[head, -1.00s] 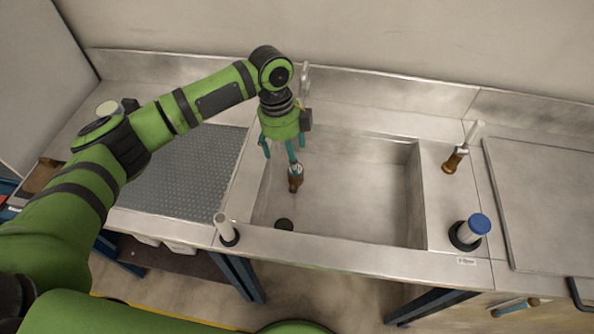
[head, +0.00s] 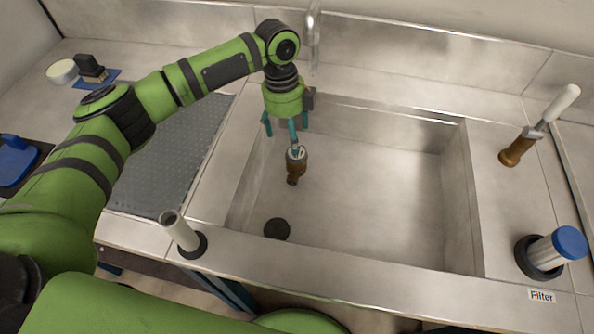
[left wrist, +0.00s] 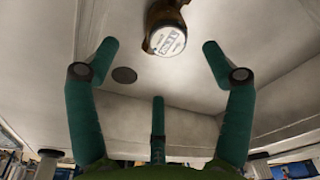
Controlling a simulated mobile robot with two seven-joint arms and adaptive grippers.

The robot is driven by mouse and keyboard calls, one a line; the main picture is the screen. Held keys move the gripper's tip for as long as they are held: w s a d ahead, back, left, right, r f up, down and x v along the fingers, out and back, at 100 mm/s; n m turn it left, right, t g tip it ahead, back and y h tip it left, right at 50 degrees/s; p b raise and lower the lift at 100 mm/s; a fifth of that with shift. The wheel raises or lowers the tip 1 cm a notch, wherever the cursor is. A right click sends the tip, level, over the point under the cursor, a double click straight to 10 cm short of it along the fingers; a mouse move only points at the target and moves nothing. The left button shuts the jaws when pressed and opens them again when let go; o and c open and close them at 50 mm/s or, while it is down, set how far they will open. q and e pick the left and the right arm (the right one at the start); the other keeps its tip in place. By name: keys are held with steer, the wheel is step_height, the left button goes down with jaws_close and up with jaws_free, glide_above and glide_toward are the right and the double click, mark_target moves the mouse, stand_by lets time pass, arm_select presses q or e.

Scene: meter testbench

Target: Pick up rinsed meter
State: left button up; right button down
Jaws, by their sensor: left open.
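The meter (head: 295,166) is a brass-brown body with a round white dial face, in the sink (head: 375,195) towards its left side. In the left wrist view the meter (left wrist: 166,38) shows at the top, dial facing the camera, a little beyond the open fingertips. My left gripper (head: 288,135) has teal fingers and points down over the sink, just above the meter in the picture. In the left wrist view the left gripper (left wrist: 158,62) has its three fingers spread with nothing between them. Whether a finger touches the meter cannot be told. My right gripper is not in view.
A dark round drain (head: 277,229) lies in the sink near the front left. A grey tube (head: 181,232) stands on the front left rim. A faucet (head: 314,35) rises behind.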

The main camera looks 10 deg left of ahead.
mark_target(297, 162)
arm_select(q)
steer(key=shift+s+d+f, duration=0.1)
steer(key=shift+s+f, duration=0.05)
steer(key=shift+f, duration=0.55)
steer(key=f, duration=0.2)
steer(key=d+f+p, duration=0.1)
steer(key=f, duration=0.2)
steer(key=shift+d+f+p, duration=0.15)
steer(key=shift+d+p, duration=0.05)
steer(key=shift+p, duration=0.1)
steer(key=shift+f, duration=0.25)
jaws_close()
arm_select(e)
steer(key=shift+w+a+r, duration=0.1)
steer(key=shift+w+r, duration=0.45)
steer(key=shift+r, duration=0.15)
